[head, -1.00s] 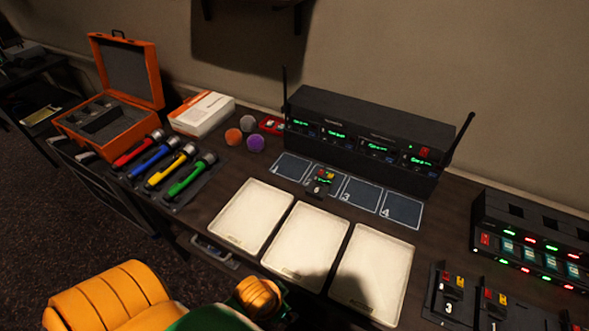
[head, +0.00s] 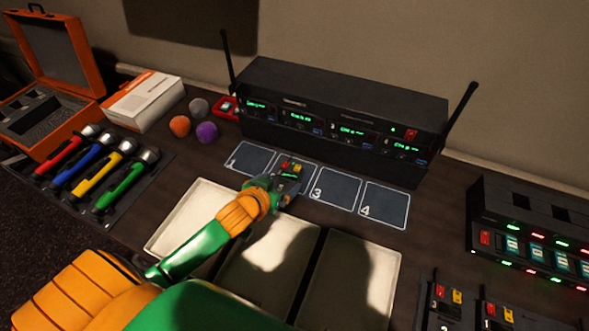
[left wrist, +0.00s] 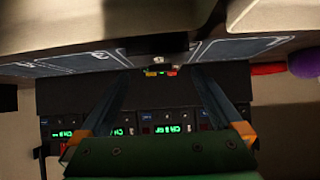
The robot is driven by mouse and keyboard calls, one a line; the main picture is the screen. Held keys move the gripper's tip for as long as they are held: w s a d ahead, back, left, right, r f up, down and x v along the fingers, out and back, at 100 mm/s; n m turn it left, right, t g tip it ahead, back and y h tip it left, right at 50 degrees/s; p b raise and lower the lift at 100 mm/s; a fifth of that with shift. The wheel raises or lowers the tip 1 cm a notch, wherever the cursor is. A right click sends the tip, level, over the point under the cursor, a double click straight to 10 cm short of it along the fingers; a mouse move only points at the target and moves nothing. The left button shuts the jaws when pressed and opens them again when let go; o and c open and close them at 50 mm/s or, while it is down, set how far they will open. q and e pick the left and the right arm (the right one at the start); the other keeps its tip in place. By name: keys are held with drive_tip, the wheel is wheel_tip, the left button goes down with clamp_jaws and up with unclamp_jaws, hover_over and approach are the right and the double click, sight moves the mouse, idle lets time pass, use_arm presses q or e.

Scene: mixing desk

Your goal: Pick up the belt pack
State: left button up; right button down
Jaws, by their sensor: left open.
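A small dark belt pack (head: 291,169) with red and yellow parts on top and a small green display is on the square marked 2 in the head view. My left gripper (head: 279,186) is right at it on the near side and partly hides it. In the left wrist view the belt pack (left wrist: 153,73) shows between and just beyond the tips of my open left gripper (left wrist: 160,80). I cannot tell whether the fingers touch it. My right gripper is not in view.
A black receiver rack (head: 340,110) with two antennas stands behind the squares. Three pale trays (head: 354,280) lie in front. Other packs (head: 445,308) and a charger (head: 530,235) are at right. Coloured microphones (head: 120,187), balls (head: 206,132) and an orange case (head: 75,120) are at left.

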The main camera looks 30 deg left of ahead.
sight(284, 179)
use_arm(q)
drive_tip(key=x, duration=0.5)
drive_tip(key=shift+w+f, duration=0.15)
drive_tip(key=shift+w, duration=0.1)
drive_tip(key=shift+s, duration=0.2)
drive_tip(key=c, duration=0.8)
drive_tip(key=shift+w, duration=0.1)
drive_tip(key=c, duration=0.5)
